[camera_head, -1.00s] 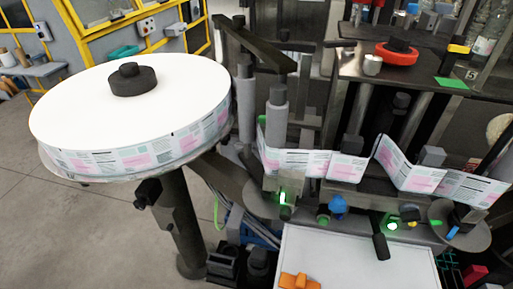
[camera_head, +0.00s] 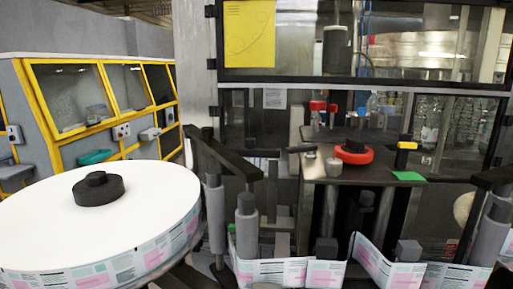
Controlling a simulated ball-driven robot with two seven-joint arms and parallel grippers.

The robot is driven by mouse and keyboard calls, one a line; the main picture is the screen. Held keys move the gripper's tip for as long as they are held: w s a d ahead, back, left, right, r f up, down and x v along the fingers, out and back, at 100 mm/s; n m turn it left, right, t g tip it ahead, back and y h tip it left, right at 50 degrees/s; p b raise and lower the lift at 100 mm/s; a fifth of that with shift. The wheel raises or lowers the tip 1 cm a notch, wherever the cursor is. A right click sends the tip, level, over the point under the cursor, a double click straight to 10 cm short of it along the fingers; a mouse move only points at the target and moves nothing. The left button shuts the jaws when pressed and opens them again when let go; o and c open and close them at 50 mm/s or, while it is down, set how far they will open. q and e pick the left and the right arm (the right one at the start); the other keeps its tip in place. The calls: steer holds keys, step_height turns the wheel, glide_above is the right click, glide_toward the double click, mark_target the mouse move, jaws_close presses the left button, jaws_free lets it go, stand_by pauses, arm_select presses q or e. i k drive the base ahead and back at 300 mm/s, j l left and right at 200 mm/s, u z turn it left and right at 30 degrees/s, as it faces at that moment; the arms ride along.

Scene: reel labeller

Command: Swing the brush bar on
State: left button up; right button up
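Neither of my grippers is in view. A dark flat bar (camera_head: 226,154) slants across the top of grey rollers at the left of the labeller. A second dark bar (camera_head: 493,178) shows at the right edge, above another grey roller (camera_head: 494,228). I cannot tell which of them is the brush bar; no bristles can be made out. The printed label web (camera_head: 325,273) runs along the bottom in folds. The large white label reel (camera_head: 130,205) lies flat at lower left with a black hub (camera_head: 98,189) on top.
A dark machine top (camera_head: 385,173) carries a red ring (camera_head: 353,154), a small metal cup (camera_head: 333,167) and a green pad (camera_head: 408,176). A glazed enclosure (camera_head: 400,95) stands behind. A yellow-framed grey cabinet (camera_head: 95,110) stands at back left.

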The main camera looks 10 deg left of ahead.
mark_target(256, 156)
steer(key=j+z, duration=0.15)
steer(key=z, duration=0.8)
steer(key=k+j+z, duration=0.2)
steer(key=z, duration=0.15)
steer(key=k+j+z, duration=0.15)
steer(key=z, duration=0.15)
steer(key=k+z, duration=0.35)
steer(key=k+j+z, duration=0.15)
steer(key=k, duration=0.7)
